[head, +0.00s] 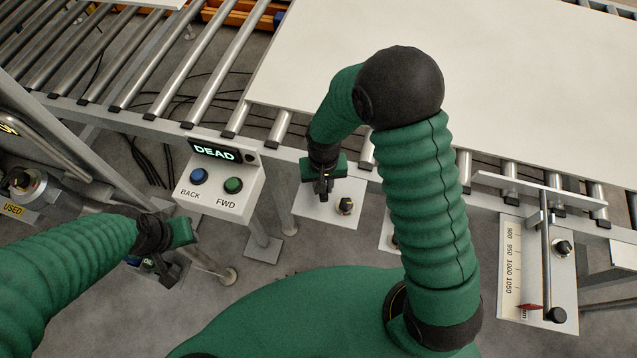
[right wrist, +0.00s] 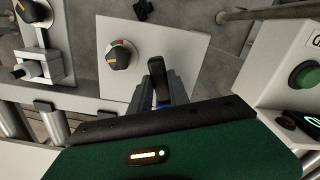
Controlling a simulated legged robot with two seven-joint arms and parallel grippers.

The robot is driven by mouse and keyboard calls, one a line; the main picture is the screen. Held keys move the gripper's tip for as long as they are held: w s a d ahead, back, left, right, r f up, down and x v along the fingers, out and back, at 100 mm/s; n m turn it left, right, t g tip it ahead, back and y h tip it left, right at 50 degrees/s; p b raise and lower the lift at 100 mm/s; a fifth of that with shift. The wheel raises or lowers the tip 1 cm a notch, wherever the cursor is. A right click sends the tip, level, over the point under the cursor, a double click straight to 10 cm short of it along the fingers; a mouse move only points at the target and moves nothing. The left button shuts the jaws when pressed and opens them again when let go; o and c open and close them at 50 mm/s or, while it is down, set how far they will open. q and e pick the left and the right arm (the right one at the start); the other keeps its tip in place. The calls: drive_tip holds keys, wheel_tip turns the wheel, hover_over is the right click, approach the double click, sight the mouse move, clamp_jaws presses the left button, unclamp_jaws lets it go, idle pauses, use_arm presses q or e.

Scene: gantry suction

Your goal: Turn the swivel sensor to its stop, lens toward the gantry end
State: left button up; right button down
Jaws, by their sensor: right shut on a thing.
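My right gripper (head: 322,187) is over a white mounting plate (head: 312,207) at the conveyor's near edge. In the right wrist view its fingers (right wrist: 158,98) are shut on a slim dark upright part, which I take to be the swivel sensor (right wrist: 156,70). The fingers hide much of it, and I cannot make out which way its lens faces. A round knob (right wrist: 122,55) with a coloured mark sits beside it on the same plate. My left gripper (head: 168,268) hangs low at the left, apart from the plate; its jaws are too dark to read.
A control box (head: 222,190) reading DEAD, with BACK and FWD buttons, stands left of the plate. A large white panel (head: 480,65) lies on the rollers (head: 190,65) behind. A scale plate (head: 512,265) with a red pointer and rod is at the right.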

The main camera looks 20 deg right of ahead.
drive_tip(key=shift+d+n, duration=0.35)
drive_tip(key=shift+n, duration=0.35)
drive_tip(key=c, duration=1.2)
unclamp_jaws()
drive_tip(key=shift+c, duration=0.2)
drive_tip(key=shift+r, duration=0.1)
wheel_tip(320, 180, up, 17)
drive_tip(key=shift+f+p, duration=0.2)
drive_tip(key=shift+p, duration=0.2)
